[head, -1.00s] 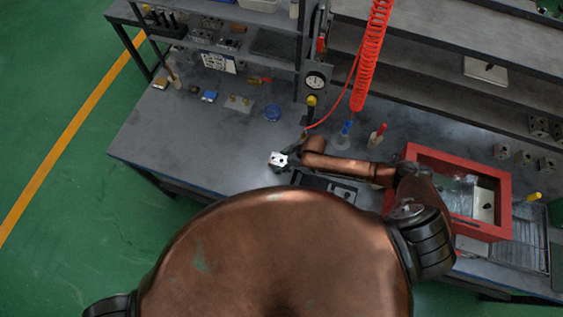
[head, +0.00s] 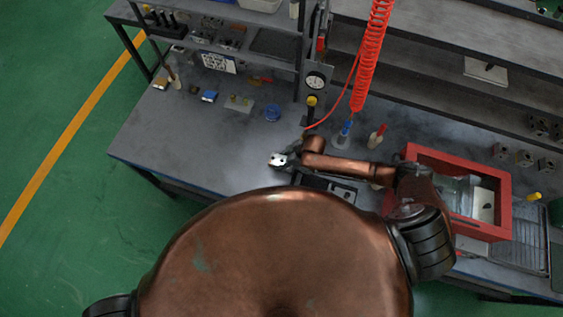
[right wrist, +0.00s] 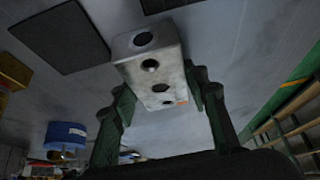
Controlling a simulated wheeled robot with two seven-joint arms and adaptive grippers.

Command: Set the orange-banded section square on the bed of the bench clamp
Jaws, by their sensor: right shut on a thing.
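My right gripper (head: 287,158) holds a pale metal block (head: 277,160) above the bench, left of my forearm. In the right wrist view the block (right wrist: 150,68) sits between the two dark green fingers (right wrist: 165,108). It is a long block with several round holes and a small orange mark low on its right side. Most of any band is hidden, so I cannot confirm that it is the orange-banded section. I cannot make out the bench clamp for certain. My left gripper is not in view.
A grey plate with yellow pegs (head: 239,102), a blue round part (head: 272,113) and a small blue block (head: 209,97) stand farther back. A red-framed box (head: 457,157) stands at right. A red coiled hose (head: 369,60) hangs behind. The bench's left front is clear.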

